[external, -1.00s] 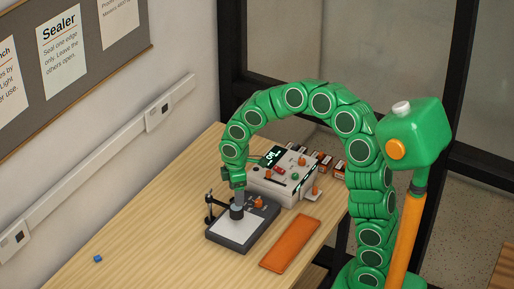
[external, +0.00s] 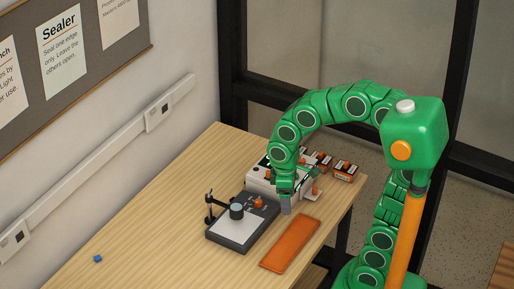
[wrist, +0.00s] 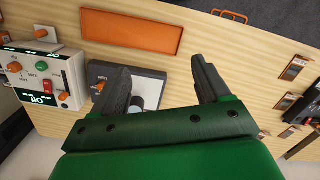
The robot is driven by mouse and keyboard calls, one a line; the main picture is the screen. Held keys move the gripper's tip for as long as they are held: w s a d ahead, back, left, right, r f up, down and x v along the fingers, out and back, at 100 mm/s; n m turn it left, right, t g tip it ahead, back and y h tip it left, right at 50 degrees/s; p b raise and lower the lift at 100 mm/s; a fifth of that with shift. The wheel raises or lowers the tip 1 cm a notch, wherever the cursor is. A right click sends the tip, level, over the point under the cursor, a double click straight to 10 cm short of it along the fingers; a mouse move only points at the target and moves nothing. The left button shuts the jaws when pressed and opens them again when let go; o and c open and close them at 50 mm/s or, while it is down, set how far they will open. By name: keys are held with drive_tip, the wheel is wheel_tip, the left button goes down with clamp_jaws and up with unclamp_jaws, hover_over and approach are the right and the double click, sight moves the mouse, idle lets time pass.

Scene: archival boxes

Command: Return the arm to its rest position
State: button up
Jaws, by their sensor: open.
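My green segmented arm arches over the table in the external view. My gripper (external: 286,208) hangs fingers down between the grey device and the white sealer box, above the table near the orange tray's far end. In the wrist view my gripper (wrist: 162,85) shows two dark fingers spread apart with nothing between them. The grey device (external: 230,240) with a white top plate and a dark round knob (external: 237,211) stands left of my gripper, apart from it. In the wrist view the grey device (wrist: 150,84) is partly hidden behind the left finger.
The white control box (external: 258,184) stands behind my gripper, partly hidden by it. An orange tray (external: 290,245) lies at the table's front edge. A blue cube (external: 98,259) lies at left.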

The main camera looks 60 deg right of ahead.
drive_tip(key=s+m, duration=0.4)
drive_tip(key=s, duration=1.1)
drive_tip(key=shift+a+r+g, duration=0.3)
drive_tip(key=shift+r+g, duration=0.1)
drive_tip(key=shift+r, duration=0.05)
drive_tip(key=shift+s, duration=0.1)
drive_tip(key=o, duration=0.3)
drive_tip(key=shift+o, duration=0.8)
drive_tip(key=shift+w+d+r+m, duration=0.1)
drive_tip(key=shift+w+r+m, duration=0.05)
drive_tip(key=shift+w+m, duration=0.25)
drive_tip(key=w+d+r+m, duration=0.3)
drive_tip(key=w+d+m, duration=0.15)
drive_tip(key=w, duration=0.45)
drive_tip(key=w+d+r+m+t, duration=0.15)
drive_tip(key=w+d+m, duration=0.3)
drive_tip(key=w, duration=0.45)
drive_tip(key=w+d+r+m, duration=0.4)
drive_tip(key=w+d, duration=0.2)
drive_tip(key=w, duration=0.3)
drive_tip(key=w+d+m, duration=0.4)
drive_tip(key=w+d, duration=0.3)
drive_tip(key=d, duration=0.2)
wheel_tip(320, 180, down, 10)
drive_tip(key=shift+w+d+m, duration=0.2)
drive_tip(key=shift+w+m, duration=0.1)
drive_tip(key=shift+w, duration=0.05)
